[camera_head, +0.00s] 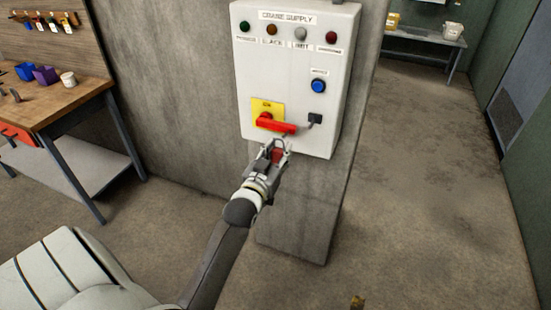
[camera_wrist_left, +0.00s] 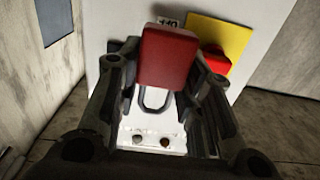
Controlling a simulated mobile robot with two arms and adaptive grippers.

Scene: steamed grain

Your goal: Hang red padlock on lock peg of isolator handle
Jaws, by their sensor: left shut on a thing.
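My left gripper (camera_head: 275,148) is shut on the red padlock (camera_wrist_left: 168,57), just below the isolator handle in the head view. The padlock body shows between the fingers in the left wrist view, with its grey shackle (camera_wrist_left: 155,100) extending from it. The red isolator handle (camera_head: 277,124) lies roughly level on a yellow plate (camera_head: 267,104) on the white panel. A dark block with a short grey peg (camera_head: 311,123) is at the handle's right end; I cannot tell if this is the lock peg. The padlock appears apart from it. My right gripper is not in view.
The white control panel (camera_head: 290,60) carries coloured lamps and a blue button (camera_head: 318,86), on a concrete pillar (camera_head: 300,215). A wooden workbench (camera_head: 70,95) with small containers stands at left. The floor to the right (camera_head: 430,180) is clear.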

